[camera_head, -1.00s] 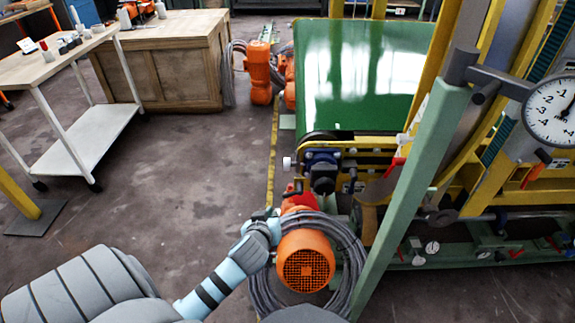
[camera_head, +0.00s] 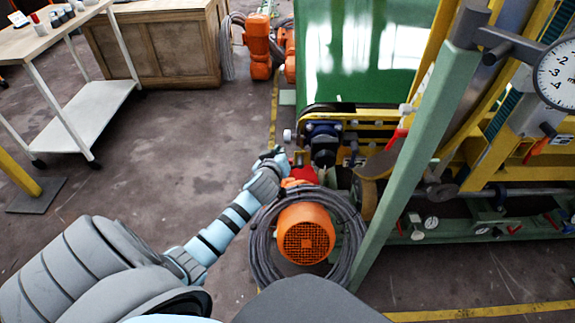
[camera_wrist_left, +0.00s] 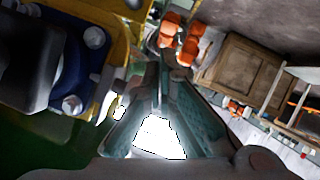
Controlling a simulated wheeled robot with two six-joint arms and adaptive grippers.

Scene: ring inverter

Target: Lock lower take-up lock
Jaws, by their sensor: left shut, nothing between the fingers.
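My left gripper (camera_head: 277,155) is shut and empty beside the near end of the green belt machine, just left of the dark blue bearing block (camera_head: 322,131). In the left wrist view its fingers (camera_wrist_left: 158,72) converge, and the bearing block with large bolts (camera_wrist_left: 70,70) fills the left side. A white knob (camera_head: 288,135) sticks out left of the block, just above the gripper. A red part (camera_head: 304,173) shows right of the fingers, partly hidden; I cannot tell which part is the lower take-up lock. No contact is clear. My right gripper is not in view.
An orange motor (camera_head: 305,233) with coiled grey cable (camera_head: 262,255) around it stands below the gripper. A slanted green post (camera_head: 420,150) with a dial gauge (camera_head: 556,75) stands to the right. The floor (camera_head: 170,170) left of the machine is clear up to the white cart (camera_head: 70,135).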

